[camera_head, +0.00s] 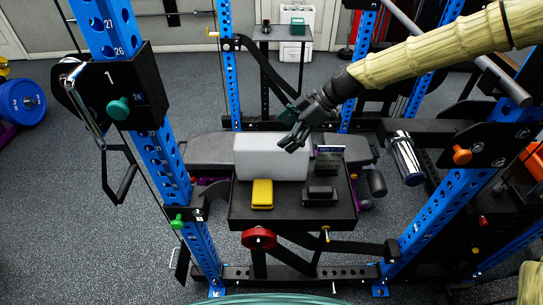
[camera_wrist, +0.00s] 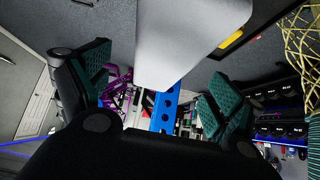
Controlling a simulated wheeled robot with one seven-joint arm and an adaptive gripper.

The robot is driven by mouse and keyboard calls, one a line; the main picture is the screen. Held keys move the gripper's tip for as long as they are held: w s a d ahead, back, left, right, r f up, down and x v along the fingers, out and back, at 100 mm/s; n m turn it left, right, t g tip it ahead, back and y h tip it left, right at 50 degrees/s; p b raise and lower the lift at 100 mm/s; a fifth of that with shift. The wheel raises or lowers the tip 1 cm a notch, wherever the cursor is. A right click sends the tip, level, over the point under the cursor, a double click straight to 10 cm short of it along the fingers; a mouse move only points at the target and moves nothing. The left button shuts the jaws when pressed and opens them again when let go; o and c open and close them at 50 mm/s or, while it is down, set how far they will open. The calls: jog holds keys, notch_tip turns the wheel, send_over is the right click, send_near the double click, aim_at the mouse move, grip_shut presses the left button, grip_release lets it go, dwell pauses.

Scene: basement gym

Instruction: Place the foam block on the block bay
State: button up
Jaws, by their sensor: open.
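The foam block appears to be the large pale grey-white block (camera_head: 270,160), standing at the back of a black tray-like platform (camera_head: 292,219) inside the blue rack. My gripper (camera_head: 290,130) is just above the block's upper right part, reached in from the right. In the wrist view the block (camera_wrist: 190,40) fills the upper middle, and my gripper (camera_wrist: 158,92) is open with its two green-padded fingers apart on either side. I see no clear contact. A small dark sign (camera_head: 330,154) stands right of the block; its text is unreadable. I cannot tell which surface is the block bay.
A yellow object (camera_head: 262,194) and a small black object (camera_head: 320,193) lie at the platform's front. Blue rack uprights (camera_head: 165,160) flank it. A grey bench (camera_head: 207,150) runs behind. A chrome cylinder (camera_head: 406,160) sits to the right. A small grey table (camera_head: 283,34) stands farther back.

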aim_at(276, 141)
jog(key=shift+p+x, duration=0.6)
jog(key=shift+x, duration=0.55)
jog(key=shift+p+x, duration=0.95)
jog(key=shift+x, duration=1.15)
jog(key=shift+s+d+f, duration=0.1)
jog(key=shift+s+d, duration=0.05)
jog(key=shift+c, duration=0.4)
jog(key=c, duration=1.5)
